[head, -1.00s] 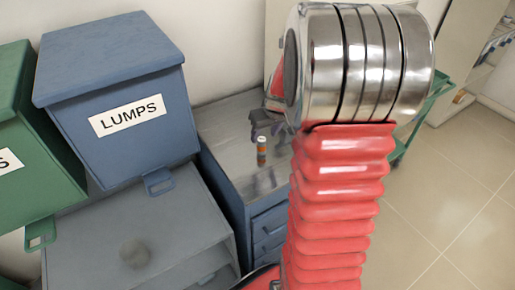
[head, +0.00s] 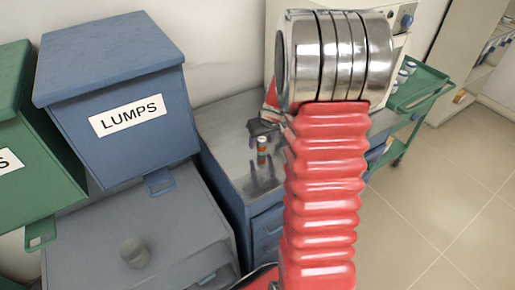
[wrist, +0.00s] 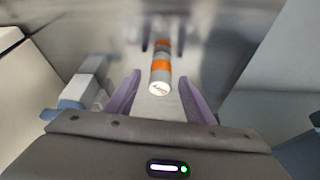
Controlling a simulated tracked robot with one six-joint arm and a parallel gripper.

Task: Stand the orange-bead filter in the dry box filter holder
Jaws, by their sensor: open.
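The orange-bead filter (head: 262,146) is a small white and orange cylinder at the steel-topped blue bench, just below my gripper (head: 262,130) in the head view. In the wrist view the filter (wrist: 161,78) shows its round white end with orange bands behind it. My gripper (wrist: 160,77) is open, with one purple finger on each side of the filter and a gap to each. Whether the filter's base touches the bench is hard to tell. I cannot make out the dry box filter holder in either view.
A blue bin marked LUMPS (head: 110,100) and a green bin (head: 35,150) stand at the left. A grey cup (head: 134,252) is on the grey surface below. A green cart (head: 418,90) with small containers stands right of my arm. The tiled floor at the right is clear.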

